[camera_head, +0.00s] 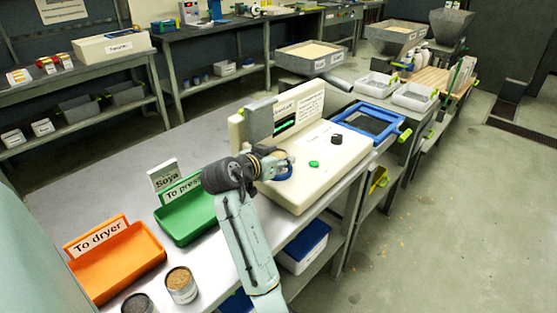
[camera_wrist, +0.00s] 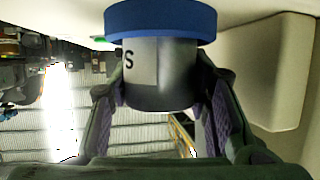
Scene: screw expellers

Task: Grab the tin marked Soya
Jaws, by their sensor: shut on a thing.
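Most of the tin is hidden there. A card reading Soya (camera_head: 165,176) stands behind the green tray.
The green tray (camera_head: 190,222) and orange tray (camera_head: 118,262) stand left of my arm, with two open tins, one brown-filled (camera_head: 181,285), one dark (camera_head: 138,303), in front. The cream machine (camera_head: 318,172) with a screen is close to my gripper. A blue-framed sieve (camera_head: 370,123) is beyond.

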